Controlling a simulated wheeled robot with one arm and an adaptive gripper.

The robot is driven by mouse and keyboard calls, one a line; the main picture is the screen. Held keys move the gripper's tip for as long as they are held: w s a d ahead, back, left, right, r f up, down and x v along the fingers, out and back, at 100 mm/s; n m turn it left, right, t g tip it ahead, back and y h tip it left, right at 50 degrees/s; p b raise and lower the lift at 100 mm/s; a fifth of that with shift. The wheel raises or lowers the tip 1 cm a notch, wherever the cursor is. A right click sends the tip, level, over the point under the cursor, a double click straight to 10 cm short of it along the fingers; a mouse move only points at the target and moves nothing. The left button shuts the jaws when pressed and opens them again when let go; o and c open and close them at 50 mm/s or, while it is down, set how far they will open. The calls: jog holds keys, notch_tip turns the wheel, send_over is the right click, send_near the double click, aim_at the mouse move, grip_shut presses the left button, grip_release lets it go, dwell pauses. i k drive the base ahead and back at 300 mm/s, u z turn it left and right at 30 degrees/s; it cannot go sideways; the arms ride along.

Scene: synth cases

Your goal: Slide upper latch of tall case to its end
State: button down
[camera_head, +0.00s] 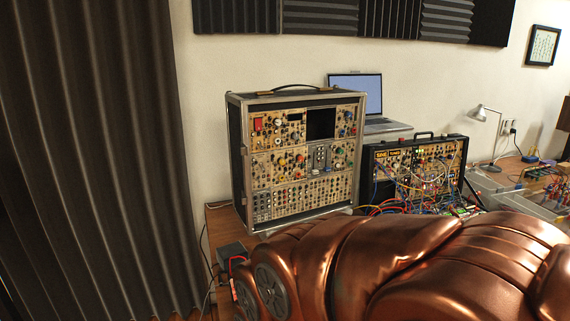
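The tall case (305,235) stands upright on the wooden table in the middle of the view, its panel of knobs and modules facing me. It has a dark side, metal edges and a handle on top. A small light metal piece (243,151) on the upper part of its left front edge looks like the upper latch. It is too small to tell how far it has slid. A similar small piece (243,201) sits lower on the same edge. My gripper is not in view. My copper-coloured arm fills the lower right and hides part of the table.
A smaller case (441,146) with many patch cables stands to the right. A laptop (362,95) is behind, and a desk lamp (483,115) is further right. A dark box (231,256) sits at the table's left end. A dark curtain (95,160) hangs at left.

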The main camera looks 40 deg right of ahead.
aim_at(243, 150)
jog(key=k, duration=0.65)
jog(key=u, duration=0.6)
jog(key=i, duration=0.55)
jog(key=u, duration=0.7)
jog(key=i, duration=0.8)
jog(key=z, duration=0.3)
